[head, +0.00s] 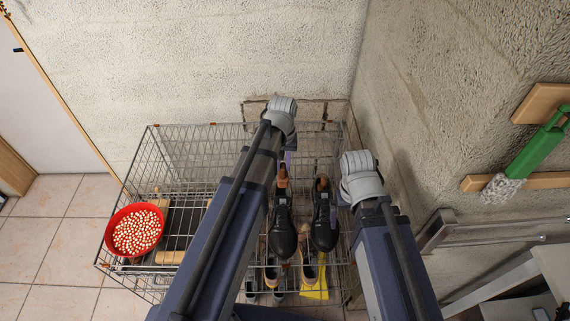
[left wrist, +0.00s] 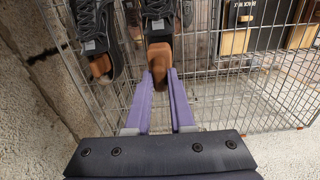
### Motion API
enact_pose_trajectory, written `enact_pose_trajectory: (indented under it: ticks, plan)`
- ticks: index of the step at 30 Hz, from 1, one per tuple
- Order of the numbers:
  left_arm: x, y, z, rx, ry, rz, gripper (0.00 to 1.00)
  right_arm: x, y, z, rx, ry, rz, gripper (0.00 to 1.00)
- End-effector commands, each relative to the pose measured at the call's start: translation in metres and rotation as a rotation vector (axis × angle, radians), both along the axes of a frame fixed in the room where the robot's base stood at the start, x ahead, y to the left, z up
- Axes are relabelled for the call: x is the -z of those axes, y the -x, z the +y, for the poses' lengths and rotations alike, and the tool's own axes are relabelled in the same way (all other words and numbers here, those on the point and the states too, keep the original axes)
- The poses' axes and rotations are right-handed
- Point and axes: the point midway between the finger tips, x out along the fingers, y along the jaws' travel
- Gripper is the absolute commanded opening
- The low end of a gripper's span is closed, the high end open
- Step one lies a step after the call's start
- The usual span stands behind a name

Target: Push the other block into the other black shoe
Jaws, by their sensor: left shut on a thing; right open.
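Two black shoes stand side by side on a wire rack, the left one (head: 283,225) and the right one (head: 324,228) in the head view. A brown wooden block (left wrist: 160,58) is between the purple fingers of my left gripper (left wrist: 161,82), at the heel end of the left shoe. This block also shows in the head view (head: 282,178). How deep it sits in the shoe I cannot tell. Another brown block (left wrist: 100,66) is at the heel of the right shoe. My right gripper (head: 343,193) is open beside the right shoe, its fingers mostly hidden by its wrist.
A red bowl (head: 108,236) full of pale round things sits on the rack's left part. Other shoes and a yellow item (head: 315,288) are on a lower level. Walls stand behind and right; a green-handled brush (head: 535,150) hangs at the right.

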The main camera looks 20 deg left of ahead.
Motion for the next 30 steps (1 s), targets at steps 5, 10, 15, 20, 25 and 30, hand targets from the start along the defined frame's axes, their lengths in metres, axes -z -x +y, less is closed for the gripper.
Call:
enact_pose_trajectory:
  ticks: [5,10,15,20,25,30]
  plan:
    - [0.003,0.0,0.0,0.0,0.0,0.0,0.0,0.003,0.0,0.0,0.0,0.0,0.0,0.99]
    - [0.01,0.0,0.0,0.001,0.0,0.0,0.0,0.01,0.0,0.0,0.0,0.0,0.0,0.99]
    - [0.021,0.0,0.0,0.001,0.0,0.0,0.0,0.021,0.0,0.0,0.0,0.0,0.0,0.99]
    - [0.033,0.0,0.0,0.001,0.0,0.0,0.0,0.033,0.0,0.0,0.0,0.0,0.0,0.99]
    - [0.046,0.0,0.0,0.001,0.0,0.0,0.0,0.046,0.0,0.0,0.0,0.0,0.0,0.99]
    - [0.059,0.0,0.0,0.001,0.0,0.0,0.0,0.059,0.0,0.0,0.0,0.0,0.0,0.99]
